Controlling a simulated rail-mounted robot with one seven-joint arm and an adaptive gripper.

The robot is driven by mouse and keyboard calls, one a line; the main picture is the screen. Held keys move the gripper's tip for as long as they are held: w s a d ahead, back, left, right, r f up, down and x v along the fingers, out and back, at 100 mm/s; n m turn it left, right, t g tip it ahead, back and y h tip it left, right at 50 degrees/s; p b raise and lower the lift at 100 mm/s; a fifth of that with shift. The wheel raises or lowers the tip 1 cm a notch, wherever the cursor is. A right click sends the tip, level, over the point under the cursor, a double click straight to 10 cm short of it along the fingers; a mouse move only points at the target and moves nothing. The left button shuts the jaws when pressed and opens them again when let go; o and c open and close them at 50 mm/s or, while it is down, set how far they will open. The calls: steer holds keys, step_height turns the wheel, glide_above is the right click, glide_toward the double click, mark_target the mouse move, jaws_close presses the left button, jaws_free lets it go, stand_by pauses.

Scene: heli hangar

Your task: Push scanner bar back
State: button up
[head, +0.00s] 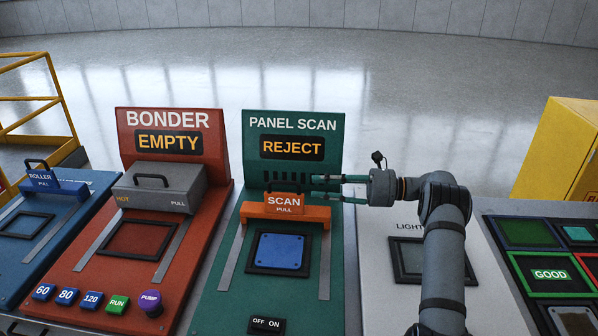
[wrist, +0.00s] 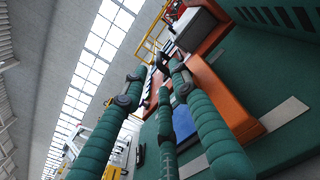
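The scanner bar (head: 283,209) is orange, marked SCAN and PULL, with a black handle on top. It lies across the two grey rails of the green panel scan station, near their far end, behind a blue panel (head: 281,252) in a dark frame. In the wrist view the orange bar (wrist: 228,104) is beside my fingers. My gripper (head: 316,187) reaches in from the right, with its fingers pointing left at the bar's right end. The fingers are spread, with nothing between them. Whether they touch the bar or handle, I cannot tell.
The panel scan display (head: 292,147) reads REJECT. The red bonder (head: 215,170) with its grey lid stands to the left. A white light station (head: 377,222) is on the right, partly behind my arm. An OFF/ON switch (head: 266,324) is at the green station's front.

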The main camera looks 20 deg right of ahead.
mark_target(294, 183)
steer(key=p+x, duration=0.2)
steer(key=x, duration=0.8)
steer(key=shift+s+p, duration=0.1)
steer(key=shift+p, duration=0.3)
steer(key=shift+c, duration=1)
jaws_close()
